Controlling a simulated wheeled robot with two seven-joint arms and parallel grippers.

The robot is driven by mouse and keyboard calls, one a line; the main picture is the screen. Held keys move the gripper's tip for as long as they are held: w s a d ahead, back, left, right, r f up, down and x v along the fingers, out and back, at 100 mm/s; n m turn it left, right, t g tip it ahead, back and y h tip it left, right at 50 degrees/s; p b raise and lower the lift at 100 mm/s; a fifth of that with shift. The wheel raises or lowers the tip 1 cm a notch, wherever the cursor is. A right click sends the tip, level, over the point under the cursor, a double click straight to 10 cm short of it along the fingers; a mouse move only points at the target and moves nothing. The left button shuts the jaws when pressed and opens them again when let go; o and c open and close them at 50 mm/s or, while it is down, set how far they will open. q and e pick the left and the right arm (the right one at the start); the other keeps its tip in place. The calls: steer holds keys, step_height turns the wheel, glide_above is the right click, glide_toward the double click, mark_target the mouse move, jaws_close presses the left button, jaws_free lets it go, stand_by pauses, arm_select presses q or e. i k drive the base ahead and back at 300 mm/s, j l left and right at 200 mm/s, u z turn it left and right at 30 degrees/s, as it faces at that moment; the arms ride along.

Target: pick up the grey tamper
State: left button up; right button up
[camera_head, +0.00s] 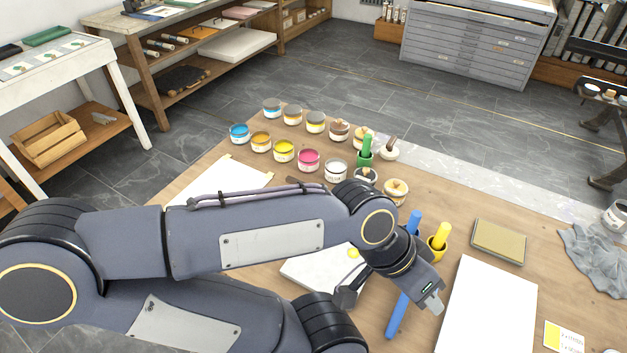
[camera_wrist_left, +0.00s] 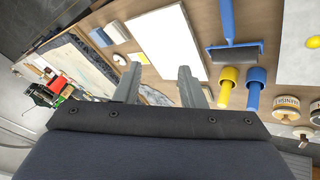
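I cannot pick out a tamper that is clearly grey. Several small knobbed pieces stand near the ink cans: a pale one with a dark brown handle (camera_head: 389,150) and a cream one with a wooden knob (camera_head: 396,191). Round knobbed pieces also show at the right of the left wrist view (camera_wrist_left: 285,107). My left gripper (camera_head: 393,298) is low over the table, right of centre and nearer than these pieces. In the left wrist view its two fingers (camera_wrist_left: 160,74) are apart with nothing between them. My right gripper is not in view.
A blue-handled roller (camera_head: 396,316) lies by my left gripper; blue (camera_head: 414,220) and yellow (camera_head: 441,234) handles stand beyond it. Open ink cans (camera_head: 284,151) stand in rows at the back left. A white sheet (camera_head: 490,305), a tan block (camera_head: 498,241) and a grey cloth (camera_head: 597,260) lie right.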

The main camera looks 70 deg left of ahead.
mark_target(291, 179)
steer(key=u, duration=2.5)
steer(key=i+j, duration=0.2)
steer(key=j, duration=0.2)
steer(key=i+j, duration=0.2)
steer(key=j, duration=0.2)
steer(key=i+j+z, duration=0.1)
steer(key=z, duration=1.6)
